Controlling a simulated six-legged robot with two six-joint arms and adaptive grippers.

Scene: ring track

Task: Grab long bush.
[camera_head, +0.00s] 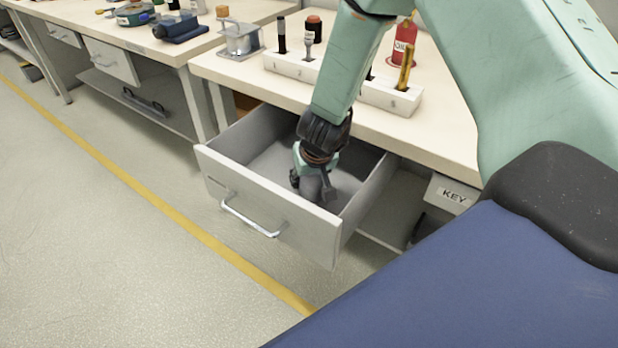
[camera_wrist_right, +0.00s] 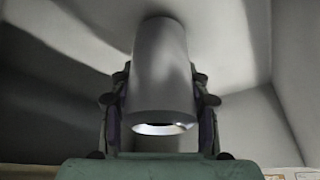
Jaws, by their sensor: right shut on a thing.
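The long bush is a grey hollow cylinder (camera_wrist_right: 160,70) in the right wrist view, with its open end toward the camera. My right gripper (camera_head: 315,185) reaches down into an open grey drawer (camera_head: 268,205) under the workbench. In the right wrist view its two fingers (camera_wrist_right: 162,95) are shut on the bush, one on each side. In the head view the bush is mostly hidden by the gripper and is hard to tell from the grey drawer floor. My left gripper is not in view.
The drawer walls stand close around the gripper. Above it, the bench top (camera_head: 445,125) carries a white tool rack (camera_head: 290,66), a red oil bottle (camera_head: 403,45) and a metal holder (camera_head: 240,40). A KEY label (camera_head: 453,195) is at right. The floor (camera_head: 100,230) at left is clear.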

